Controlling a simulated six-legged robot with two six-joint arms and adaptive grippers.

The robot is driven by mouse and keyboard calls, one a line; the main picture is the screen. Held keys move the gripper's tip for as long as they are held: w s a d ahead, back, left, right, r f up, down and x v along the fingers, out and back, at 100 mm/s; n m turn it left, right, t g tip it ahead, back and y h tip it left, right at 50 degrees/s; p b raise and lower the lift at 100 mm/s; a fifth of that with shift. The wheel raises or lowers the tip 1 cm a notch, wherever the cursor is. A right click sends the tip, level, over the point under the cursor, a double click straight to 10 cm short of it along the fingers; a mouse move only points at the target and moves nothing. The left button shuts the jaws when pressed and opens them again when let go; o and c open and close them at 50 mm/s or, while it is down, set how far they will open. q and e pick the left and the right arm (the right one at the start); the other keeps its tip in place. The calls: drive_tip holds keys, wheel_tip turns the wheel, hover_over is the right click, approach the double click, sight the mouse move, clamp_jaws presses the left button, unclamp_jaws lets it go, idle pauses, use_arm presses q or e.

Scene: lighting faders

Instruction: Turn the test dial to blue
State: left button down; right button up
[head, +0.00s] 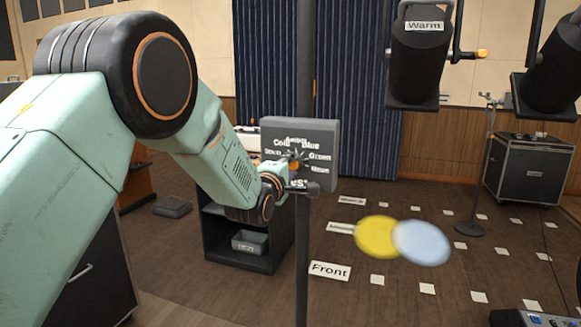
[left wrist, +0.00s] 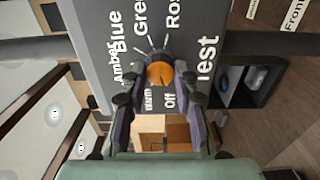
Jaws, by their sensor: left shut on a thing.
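The test dial (left wrist: 160,74) is an orange-capped knob on the face of a grey box (head: 326,150), which stands on a dark pole. Labels around it in the left wrist view include Amber, Blue, Green, Warm and Off, with Test below them in large letters. My left gripper (left wrist: 161,97) has one finger on each side of the knob and is shut on it. In the head view my left gripper (head: 298,179) is at the lower part of the box face and hides some labels. I cannot tell which label the dial points to. My right gripper is not in view.
A dark shelf unit (head: 222,235) with a grey bin (head: 249,241) stands behind the pole. Black lamps (head: 418,60) hang at upper right, one marked Warm. Yellow (head: 377,236) and pale blue (head: 422,243) discs show over the open floor at right. A case (head: 529,170) stands far right.

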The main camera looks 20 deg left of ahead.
use_arm(q)
drive_tip(key=shift+d+r+m, duration=0.1)
drive_tip(key=shift+m, duration=0.2)
drive_tip(key=m, duration=0.2)
drive_tip(key=shift+m+p, duration=0.3)
drive_tip(key=shift+m, duration=0.1)
drive_tip(key=m, duration=0.3)
drive_tip(key=shift+m, duration=0.4)
drive_tip(key=m+p, duration=0.1)
drive_tip(key=m, duration=1.9)
drive_tip(key=shift+m, duration=0.4)
drive_tip(key=shift+r, duration=0.1)
